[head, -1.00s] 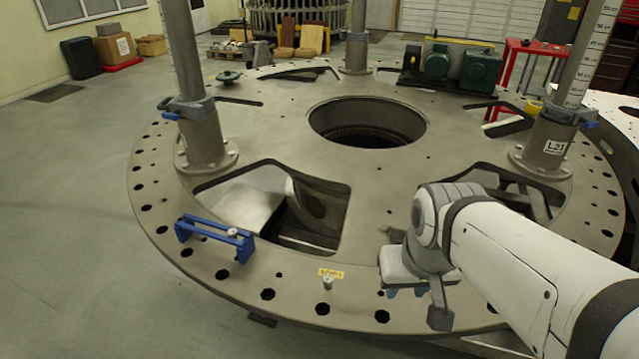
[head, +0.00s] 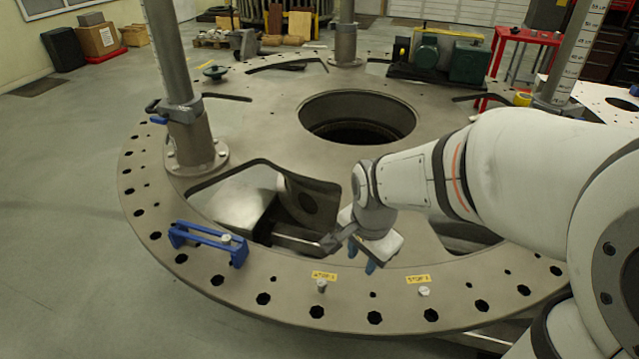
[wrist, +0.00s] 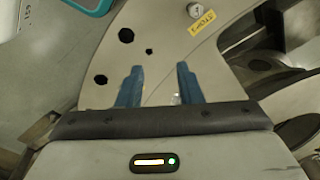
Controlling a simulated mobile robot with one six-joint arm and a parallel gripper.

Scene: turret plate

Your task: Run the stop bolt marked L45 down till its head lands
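Two stop bolts show on the near rim of the round turret plate (head: 200,280). The left bolt (head: 321,286) stands proud by a yellow tag (head: 324,276). The right bolt (head: 424,291) by its own yellow tag (head: 417,279) looks lower. I cannot read L45 on either. My gripper (head: 361,258), with blue fingers, is above the plate, behind and between the bolts. In the wrist view the gripper (wrist: 160,72) is open, with no bolt held between the fingertips. One bolt head (wrist: 194,9) and its tag (wrist: 202,22) show at the top there.
A blue bracket (head: 210,240) sits on the rim left of the bolts. A large cutout with a steel block (head: 240,202) lies behind them. Upright posts (head: 192,140) rise from the plate. Dark holes line the rim.

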